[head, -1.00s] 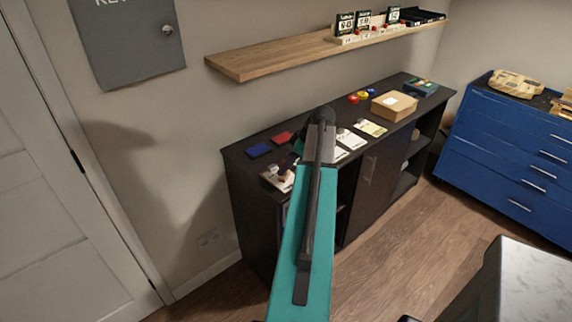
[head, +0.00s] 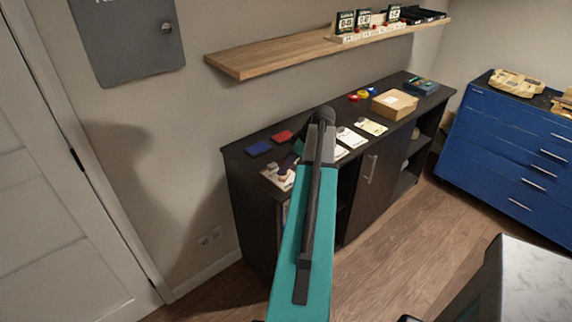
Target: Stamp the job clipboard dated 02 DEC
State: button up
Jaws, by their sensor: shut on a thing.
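Several job clipboards with pale sheets lie along the dark cabinet top. One clipboard (head: 272,177) is at the near left end, under my gripper. Others lie right of my arm: one clipboard (head: 350,138) and a yellowish one (head: 371,127), with another partly behind the arm. Their dates are too small to read. My gripper (head: 287,166) is small and partly hidden by my arm. It is shut on a small stamp, hard to make out, just over the near-left clipboard. I cannot tell whether the stamp touches the sheet.
A blue pad (head: 258,149) and a red pad (head: 283,136) lie at the cabinet's back left. A cardboard box (head: 395,104) and coloured rolls (head: 363,95) stand farther right. A wooden shelf (head: 270,63) with small date cards hangs above. A blue drawer chest (head: 510,140) is at right.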

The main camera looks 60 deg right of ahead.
dwell(0.5)
jog(key=shift+r+p, duration=1.4)
jog(key=shift+r, duration=2.1)
jog(key=w+a+r+m+b, duration=0.2)
jog(key=w+a+b, duration=0.1)
jog(key=w+a, duration=2.05)
jog(key=w+a+r+h+b, duration=0.1)
jog(key=w+a+r, duration=0.1)
jog(key=a, duration=1.5)
jog(key=w+a+r+m+h+b, duration=0.1)
jog(key=w+a+r, duration=0.1)
jog(key=a, duration=1.6)
jog(key=shift+w+m, duration=0.3)
jog(key=shift+w, duration=0.4)
jog(key=shift+d+r, duration=0.1)
